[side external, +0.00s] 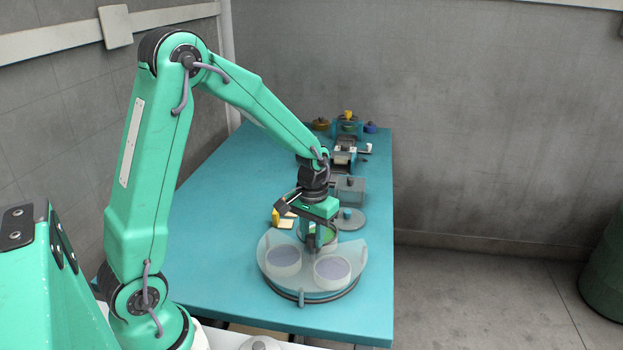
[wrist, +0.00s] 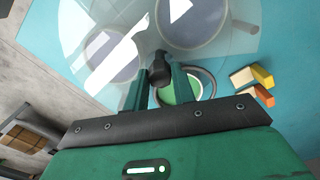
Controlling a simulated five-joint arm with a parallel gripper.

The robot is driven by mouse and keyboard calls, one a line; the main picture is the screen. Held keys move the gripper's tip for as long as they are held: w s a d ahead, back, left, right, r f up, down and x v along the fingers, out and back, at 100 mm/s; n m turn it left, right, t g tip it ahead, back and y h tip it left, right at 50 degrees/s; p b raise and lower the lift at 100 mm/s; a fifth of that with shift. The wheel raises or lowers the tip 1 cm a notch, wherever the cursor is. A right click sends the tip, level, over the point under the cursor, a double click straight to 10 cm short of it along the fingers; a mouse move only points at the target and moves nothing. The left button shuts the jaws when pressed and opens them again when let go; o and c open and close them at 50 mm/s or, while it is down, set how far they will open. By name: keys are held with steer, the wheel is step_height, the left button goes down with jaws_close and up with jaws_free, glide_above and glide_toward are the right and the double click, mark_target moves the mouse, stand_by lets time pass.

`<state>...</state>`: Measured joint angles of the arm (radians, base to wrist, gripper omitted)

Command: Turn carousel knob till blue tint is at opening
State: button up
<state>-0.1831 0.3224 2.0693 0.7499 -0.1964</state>
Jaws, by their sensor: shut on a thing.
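The round carousel (side external: 345,292) stands on the bench with a clear cover (side external: 275,243) over it. Two cups with bluish-lavender tint, one left (side external: 283,257) and one right (side external: 332,268), show at its near side under the cover. A cup with green tint (wrist: 180,91) shows behind my fingers, apparently at the uncovered gap; the fingers partly hide it. My gripper (side external: 314,236) points down over the carousel's middle. In the wrist view my gripper (wrist: 160,80) is shut on the dark carousel knob (wrist: 158,65).
Yellow and orange blocks (wrist: 262,76) lie beside the carousel. Behind it stand a grey disc with a blue knob (side external: 348,214), a grey box (side external: 347,190) and several small containers at the bench's far end. The bench's left side is clear.

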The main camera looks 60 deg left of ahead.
mark_target(312, 236)
steer(key=m, duration=1.1)
steer(key=shift+m, duration=0.3)
steer(key=m, duration=1)
steer(key=shift+m, duration=0.3)
steer(key=shift+r, duration=0.1)
steer(key=o, duration=1)
steer(key=shift+r, duration=3.9)
